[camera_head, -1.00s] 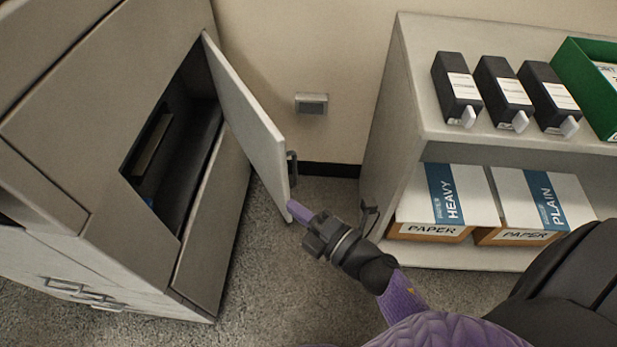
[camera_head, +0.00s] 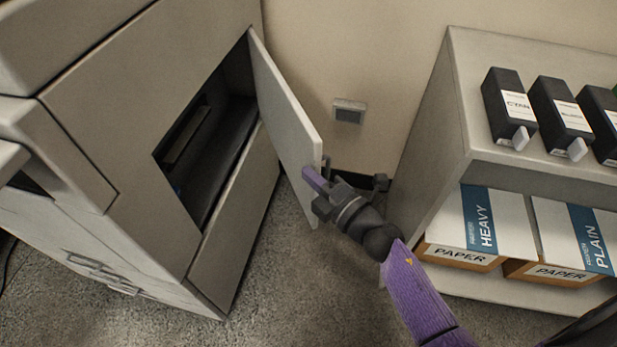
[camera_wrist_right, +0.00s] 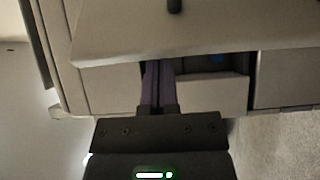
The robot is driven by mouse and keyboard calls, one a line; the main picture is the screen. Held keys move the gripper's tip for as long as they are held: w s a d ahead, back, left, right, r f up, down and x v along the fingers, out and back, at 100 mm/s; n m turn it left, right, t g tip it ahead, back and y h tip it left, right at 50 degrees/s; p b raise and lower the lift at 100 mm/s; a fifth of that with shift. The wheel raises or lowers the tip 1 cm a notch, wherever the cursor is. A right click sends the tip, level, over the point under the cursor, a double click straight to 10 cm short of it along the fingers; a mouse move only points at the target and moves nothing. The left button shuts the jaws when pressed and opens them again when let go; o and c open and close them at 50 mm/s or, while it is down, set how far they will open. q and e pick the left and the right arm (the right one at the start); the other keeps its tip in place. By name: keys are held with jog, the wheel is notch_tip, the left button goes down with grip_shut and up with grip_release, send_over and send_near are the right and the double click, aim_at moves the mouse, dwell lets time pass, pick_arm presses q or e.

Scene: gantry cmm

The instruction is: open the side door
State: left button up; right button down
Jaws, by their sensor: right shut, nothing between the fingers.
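The side door (camera_head: 285,115) is a pale flat panel on the side of the grey printer (camera_head: 130,120). It stands swung out from the dark opening (camera_head: 215,135), with a dark handle on its outer side, near the free edge. My right gripper (camera_head: 314,180) is shut and empty, its purple fingers at the door's free edge, overlapping it in the head view. In the right wrist view, the shut fingers (camera_wrist_right: 158,84) reach up to the lower edge of the door (camera_wrist_right: 190,35), which hides their tips. Contact is not certain. My left gripper is out of view.
At right a shelf unit (camera_head: 455,130) holds black toner boxes (camera_head: 510,105) on top and paper boxes (camera_head: 465,235) below. A wall outlet (camera_head: 349,111) is behind the door. Carpet (camera_head: 290,290) is clear in front of the printer.

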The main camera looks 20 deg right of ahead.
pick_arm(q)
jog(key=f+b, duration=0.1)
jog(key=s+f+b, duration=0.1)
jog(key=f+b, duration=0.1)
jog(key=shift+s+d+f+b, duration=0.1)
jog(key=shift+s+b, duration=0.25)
pick_arm(e)
jog(key=w+d+n+g+y, duration=0.1)
jog(key=d+y, duration=0.1)
jog(key=d, duration=0.9)
jog(key=shift+w+d, duration=0.2)
jog(key=shift+d, duration=0.2)
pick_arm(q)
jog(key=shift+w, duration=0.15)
